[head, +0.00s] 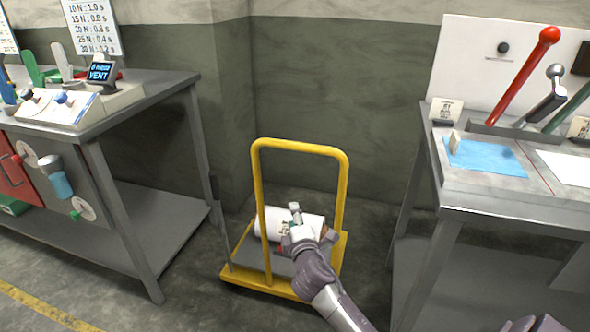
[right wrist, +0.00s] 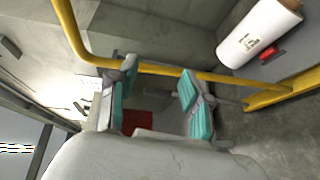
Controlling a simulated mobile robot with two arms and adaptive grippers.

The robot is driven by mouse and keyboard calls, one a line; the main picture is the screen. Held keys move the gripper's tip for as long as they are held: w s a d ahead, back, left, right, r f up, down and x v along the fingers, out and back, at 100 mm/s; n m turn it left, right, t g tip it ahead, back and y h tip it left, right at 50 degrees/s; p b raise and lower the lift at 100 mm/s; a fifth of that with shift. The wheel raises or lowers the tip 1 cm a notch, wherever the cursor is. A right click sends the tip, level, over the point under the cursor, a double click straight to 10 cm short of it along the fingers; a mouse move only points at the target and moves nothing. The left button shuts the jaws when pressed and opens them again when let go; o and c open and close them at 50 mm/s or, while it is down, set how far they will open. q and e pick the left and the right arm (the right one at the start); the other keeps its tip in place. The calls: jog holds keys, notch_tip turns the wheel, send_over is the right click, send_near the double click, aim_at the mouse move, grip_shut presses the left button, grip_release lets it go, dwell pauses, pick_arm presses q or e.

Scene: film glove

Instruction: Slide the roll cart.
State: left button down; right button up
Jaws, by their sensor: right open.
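The roll cart is a low yellow platform cart with an upright yellow loop handle (head: 345,185) and a grey deck (head: 243,254). It stands on the floor between two benches. A white roll (head: 270,226) with a printed label lies on its deck. My right gripper (head: 296,222) appears in front of the roll within the handle loop and hides part of it. In the right wrist view its teal-padded fingers (right wrist: 157,72) are apart, with the yellow bar (right wrist: 222,77) crossing at their tips. I cannot tell if they touch it. The roll (right wrist: 258,35) also shows there.
A left bench (head: 165,85) carries a control panel and a small screen reading VENT. A right bench (head: 500,205) holds a red lever (head: 522,78) and a blue sheet (head: 490,156). A concrete wall stands close behind the cart. Open floor lies in front-left.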

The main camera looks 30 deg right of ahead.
aim_at(298, 150)
notch_tip(298, 150, up, 12)
jog(key=s+d+t+h+b, duration=0.2)
jog(key=h, duration=0.1)
jog(key=x, duration=1.2)
jog(key=shift+w+a, duration=0.2)
jog(key=shift+w, duration=0.15)
pick_arm(q)
jog(key=w+v, duration=0.1)
jog(key=v, duration=0.6)
jog(key=shift+w+r+t, duration=0.25)
jog(key=shift+r+t, duration=0.05)
jog(key=shift+r, duration=0.2)
pick_arm(e)
jog(key=shift+w+d, duration=0.3)
jog(key=shift+w, duration=0.3)
grip_shut()
